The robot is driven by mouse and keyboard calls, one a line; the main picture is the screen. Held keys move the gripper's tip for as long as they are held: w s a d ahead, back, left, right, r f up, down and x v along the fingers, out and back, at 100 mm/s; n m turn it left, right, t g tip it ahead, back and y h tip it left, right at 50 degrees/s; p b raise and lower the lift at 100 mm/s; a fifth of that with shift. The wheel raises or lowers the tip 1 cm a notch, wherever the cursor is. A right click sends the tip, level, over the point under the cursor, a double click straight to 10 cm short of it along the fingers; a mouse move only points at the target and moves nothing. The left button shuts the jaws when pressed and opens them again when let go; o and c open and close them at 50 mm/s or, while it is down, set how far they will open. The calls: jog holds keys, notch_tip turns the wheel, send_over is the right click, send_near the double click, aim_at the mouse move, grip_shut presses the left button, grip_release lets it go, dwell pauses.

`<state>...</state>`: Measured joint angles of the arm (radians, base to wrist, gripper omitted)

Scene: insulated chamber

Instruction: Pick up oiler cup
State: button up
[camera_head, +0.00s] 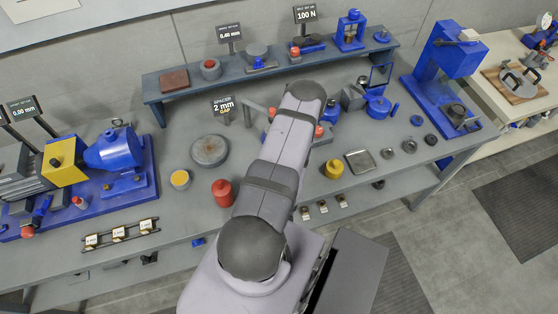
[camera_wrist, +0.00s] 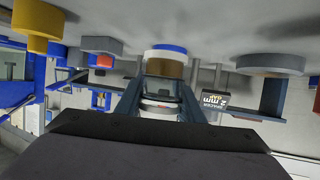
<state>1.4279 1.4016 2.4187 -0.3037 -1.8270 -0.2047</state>
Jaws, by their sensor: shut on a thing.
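My gripper (camera_wrist: 162,86) shows in the wrist view, with one dark finger on each side of a small round piece. This piece, which I take to be the oiler cup (camera_wrist: 165,68), has a tan-brown band and a white and blue rim. The fingers are closed on its sides. The wrist view is upside down, with the bench top along the upper edge. I cannot tell whether the cup touches the bench. In the head view my arm hides the gripper and the cup.
A "spacer 2 mm" sign (camera_head: 223,106) and a grey round disc (camera_head: 209,148) stand left of my arm. A red pot (camera_head: 223,193) is close to it. A yellow cylinder (camera_head: 333,169) and a metal tray (camera_head: 360,161) lie to the right. A raised shelf (camera_head: 225,81) runs behind.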

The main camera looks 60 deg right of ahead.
jog(key=shift+r+p, duration=1.2)
jog(key=shift+r, duration=1.15)
jog(key=shift+w, duration=0.1)
